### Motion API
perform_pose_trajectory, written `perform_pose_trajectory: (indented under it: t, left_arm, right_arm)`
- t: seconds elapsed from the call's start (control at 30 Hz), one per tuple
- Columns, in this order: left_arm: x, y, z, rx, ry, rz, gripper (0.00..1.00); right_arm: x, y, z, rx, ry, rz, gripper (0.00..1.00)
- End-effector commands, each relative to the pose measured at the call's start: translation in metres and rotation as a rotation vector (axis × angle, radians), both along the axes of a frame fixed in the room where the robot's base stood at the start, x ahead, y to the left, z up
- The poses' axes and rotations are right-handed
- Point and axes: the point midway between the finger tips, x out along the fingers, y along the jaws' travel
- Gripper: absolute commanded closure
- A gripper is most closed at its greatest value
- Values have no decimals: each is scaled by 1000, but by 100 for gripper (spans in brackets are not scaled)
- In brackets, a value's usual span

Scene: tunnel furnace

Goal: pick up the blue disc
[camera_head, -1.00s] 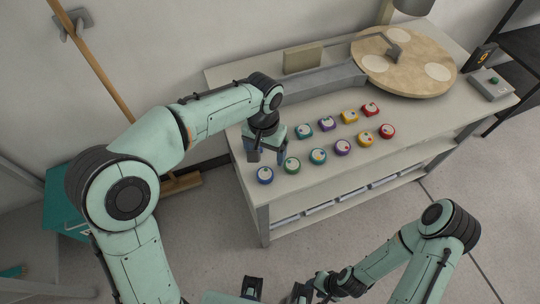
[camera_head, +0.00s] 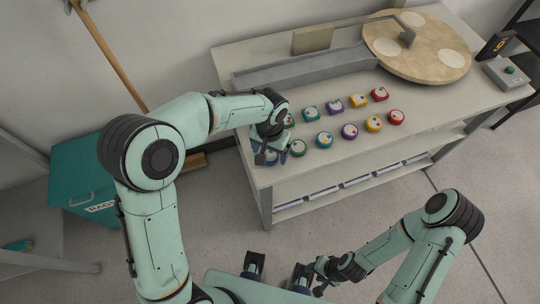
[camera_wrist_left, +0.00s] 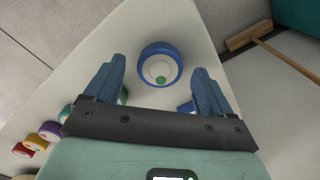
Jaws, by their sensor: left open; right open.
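The blue disc (camera_wrist_left: 160,65) is round with a white top and a green dot. In the left wrist view it lies on the table just beyond the fingertips, roughly centred between them. My left gripper (camera_wrist_left: 157,82) is open and empty, with one blue finger on each side. In the head view my left gripper (camera_head: 266,157) is over the table's front left corner and largely hides the blue disc. My right gripper (camera_head: 278,266) is open and empty, low in front of the table.
A green disc (camera_head: 298,148) stands close to the right of my left gripper. Several other coloured pieces stand in two rows on the table (camera_head: 420,120). Behind them are a grey channel (camera_head: 305,70) and a round wooden turntable (camera_head: 425,55).

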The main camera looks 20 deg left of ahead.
Motion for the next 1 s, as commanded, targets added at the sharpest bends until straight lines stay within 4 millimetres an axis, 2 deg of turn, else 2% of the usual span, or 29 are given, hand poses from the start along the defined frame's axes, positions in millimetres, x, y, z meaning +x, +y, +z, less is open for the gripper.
perform_pose_trajectory:
  t: [0.1,0.33,0.37,0.53,0.83,1.0]
  left_arm:
    - [0,0,-11,0,0,0,17]
    - [0,0,-12,0,-1,0,17]
    - [0,0,-12,0,-1,0,23]
    - [0,0,-12,0,-1,0,79]
    - [0,0,-10,0,-2,0,79]
    - [1,0,0,-1,-3,0,79]
  right_arm:
    - [0,0,-1,0,0,0,57]
    - [0,0,-1,0,0,0,57]
    - [0,0,-1,0,0,0,57]
    - [0,0,-1,0,0,0,57]
    - [0,0,-1,0,0,0,57]
    - [0,0,1,0,0,0,57]
